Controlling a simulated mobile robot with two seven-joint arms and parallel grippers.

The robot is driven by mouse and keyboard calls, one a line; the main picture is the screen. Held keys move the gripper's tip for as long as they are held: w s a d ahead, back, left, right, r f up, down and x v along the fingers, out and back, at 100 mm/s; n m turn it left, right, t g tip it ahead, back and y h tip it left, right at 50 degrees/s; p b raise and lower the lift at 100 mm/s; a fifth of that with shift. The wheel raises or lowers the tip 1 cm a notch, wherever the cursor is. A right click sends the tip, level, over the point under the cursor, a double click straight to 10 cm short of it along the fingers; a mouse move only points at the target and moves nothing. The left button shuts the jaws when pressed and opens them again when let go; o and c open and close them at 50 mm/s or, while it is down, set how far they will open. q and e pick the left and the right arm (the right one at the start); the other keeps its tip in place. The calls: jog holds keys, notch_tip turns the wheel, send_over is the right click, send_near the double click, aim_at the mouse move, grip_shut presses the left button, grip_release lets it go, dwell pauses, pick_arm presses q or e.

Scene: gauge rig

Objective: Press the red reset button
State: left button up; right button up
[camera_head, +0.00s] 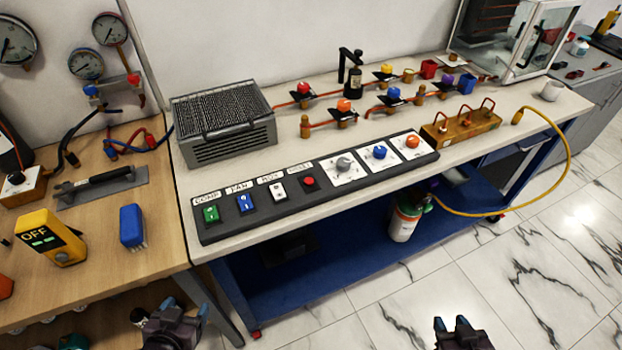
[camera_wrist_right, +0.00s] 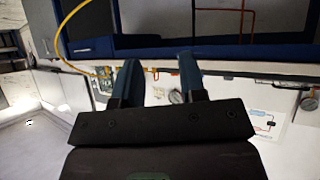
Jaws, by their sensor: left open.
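The red reset button (camera_head: 310,182) sits on a long black control panel (camera_head: 262,221) along the front of the white-topped bench. It is right of a green switch (camera_head: 211,214), a blue switch (camera_head: 244,203) and a white switch (camera_head: 277,192), and left of the knobs. My left gripper (camera_head: 186,308) is open and empty, low in front of the bench, left of and nearer than the button. My right gripper (camera_head: 458,323) is low over the floor, right of the button and apart from it. The right wrist view shows its fingers (camera_wrist_right: 160,80) spread with nothing between them.
Grey, blue and orange knobs (camera_head: 380,153) share the panel. A grey grille box (camera_head: 222,122) stands behind it. A yellow hose (camera_head: 567,160) loops off the bench's right end. The wooden table (camera_head: 96,222) at left holds a yellow OFF device (camera_head: 50,238). Floor in front is clear.

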jog(key=shift+w+r, duration=0.1)
jog(key=shift+w, duration=0.1)
jog(key=shift+w+r, duration=0.1)
jog(key=shift+w, duration=0.2)
jog(key=shift+c, duration=0.3)
